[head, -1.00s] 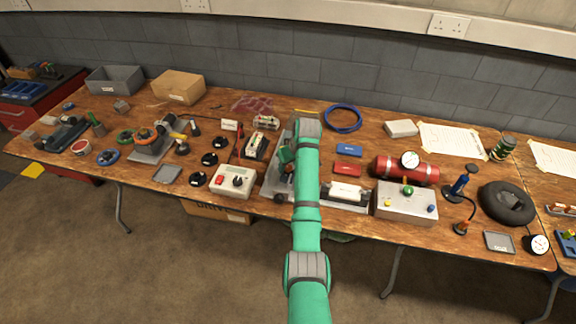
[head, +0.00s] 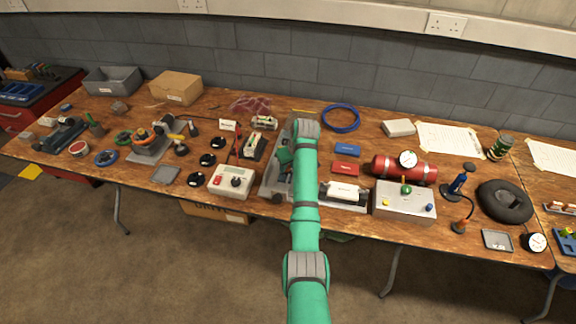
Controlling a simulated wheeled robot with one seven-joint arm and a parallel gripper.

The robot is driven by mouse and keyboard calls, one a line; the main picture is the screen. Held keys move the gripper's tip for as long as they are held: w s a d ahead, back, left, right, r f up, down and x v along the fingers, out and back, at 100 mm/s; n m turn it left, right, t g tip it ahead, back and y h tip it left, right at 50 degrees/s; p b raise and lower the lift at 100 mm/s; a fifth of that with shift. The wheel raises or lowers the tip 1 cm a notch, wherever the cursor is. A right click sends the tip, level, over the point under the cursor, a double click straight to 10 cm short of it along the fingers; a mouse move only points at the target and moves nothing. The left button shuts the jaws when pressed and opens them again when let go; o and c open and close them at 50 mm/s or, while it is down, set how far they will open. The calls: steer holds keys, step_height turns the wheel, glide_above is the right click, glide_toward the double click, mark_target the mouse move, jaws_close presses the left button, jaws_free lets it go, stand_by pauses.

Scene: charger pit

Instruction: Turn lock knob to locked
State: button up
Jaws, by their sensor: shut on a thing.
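The grey tray-like unit (head: 269,182) stands in the middle of the table, partly covered by my green arm. A dark round knob (head: 277,198) shows at its front left corner; I cannot tell if it is the lock knob. My arm reaches over the unit and bends down behind its own forearm. A green part of my wrist shows left of the forearm. My gripper (head: 287,171) is low over the unit and mostly hidden. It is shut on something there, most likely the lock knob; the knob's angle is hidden.
A white meter box (head: 231,182) stands close on the left. On the right are a red block (head: 346,168), a blue block (head: 347,150), a roller stand (head: 344,192) and a grey control box (head: 404,203). A blue cable coil (head: 341,118) lies behind.

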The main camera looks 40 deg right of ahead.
steer(key=shift+w, duration=0.1)
steer(key=shift+w+a+m, duration=0.2)
steer(key=shift+a+m, duration=0.15)
steer(key=shift+m, duration=0.15)
steer(key=m+h, duration=0.1)
steer(key=m, duration=0.1)
steer(key=m+h, duration=0.1)
steer(key=m, duration=0.2)
steer(key=shift+a+g, duration=0.15)
steer(key=shift+g, duration=0.15)
steer(key=m+h, duration=0.1)
steer(key=m, duration=0.1)
steer(key=shift+m+g, duration=0.4)
steer(key=m, duration=0.2)
steer(key=m+g, duration=0.1)
steer(key=m, duration=0.1)
steer(key=shift+w+a+g+h, duration=0.2)
steer(key=shift+g+h, duration=0.1)
steer(key=shift+h, duration=0.1)
steer(key=shift+w+m+g, duration=0.1)
steer(key=shift+m+g, duration=0.35)
steer(key=shift+m, duration=0.8)
steer(key=shift+w+m+g, duration=0.1)
steer(key=shift+m+g, duration=0.35)
steer(key=shift+m, duration=0.8)
steer(key=shift+d, duration=0.1)
